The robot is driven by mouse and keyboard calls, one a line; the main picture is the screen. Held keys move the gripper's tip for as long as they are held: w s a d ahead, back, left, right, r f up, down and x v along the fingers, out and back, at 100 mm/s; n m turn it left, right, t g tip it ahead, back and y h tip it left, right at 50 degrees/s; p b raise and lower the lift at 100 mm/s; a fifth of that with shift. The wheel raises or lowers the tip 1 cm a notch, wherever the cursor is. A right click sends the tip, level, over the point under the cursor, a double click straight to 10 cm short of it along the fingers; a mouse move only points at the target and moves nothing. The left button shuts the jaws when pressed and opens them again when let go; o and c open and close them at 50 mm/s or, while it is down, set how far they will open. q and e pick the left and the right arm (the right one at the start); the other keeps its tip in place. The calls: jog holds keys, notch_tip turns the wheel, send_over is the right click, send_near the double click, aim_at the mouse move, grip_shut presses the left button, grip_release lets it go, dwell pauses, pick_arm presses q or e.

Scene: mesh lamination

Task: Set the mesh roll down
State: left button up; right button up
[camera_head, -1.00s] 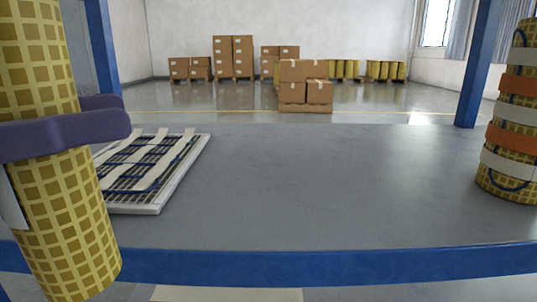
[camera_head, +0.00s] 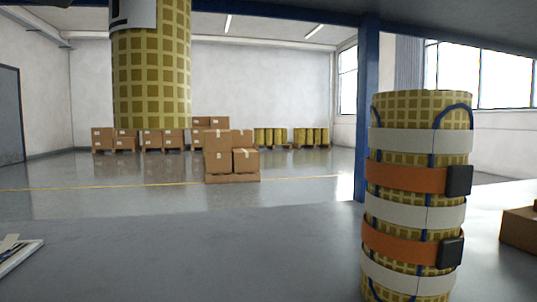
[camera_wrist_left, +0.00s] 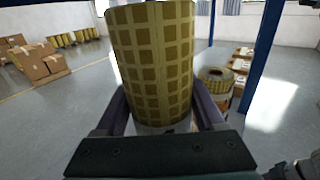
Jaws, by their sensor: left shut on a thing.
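A yellow mesh roll (camera_head: 150,80) hangs upright at the upper left of the head view, its top cut off by the frame, with a white label near the top. My left gripper is out of the head view.
A white slatted panel (camera_head: 20,255) shows at the left edge. Cartons (camera_head: 232,155) stand on the floor beyond.

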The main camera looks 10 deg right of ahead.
pick_arm(q)
jog(key=shift+s+a+f+b, duration=0.15)
jog(key=shift+f+b, duration=0.15)
jog(key=shift+f, duration=0.25)
jog(key=shift+a+f+b, duration=0.1)
jog(key=shift+f+b, duration=0.15)
jog(key=shift+f, duration=0.3)
notch_tip(320, 180, down, 18)
jog(key=b, duration=0.8)
pick_arm(e)
notch_tip(320, 180, down, 10)
jog(key=s+a, duration=0.1)
jog(key=shift+r, duration=0.1)
pick_arm(q)
jog(key=shift+f+b, duration=0.1)
jog(key=shift+b, duration=0.25)
jog(key=o, duration=1.5)
jog(key=shift+o, duration=0.2)
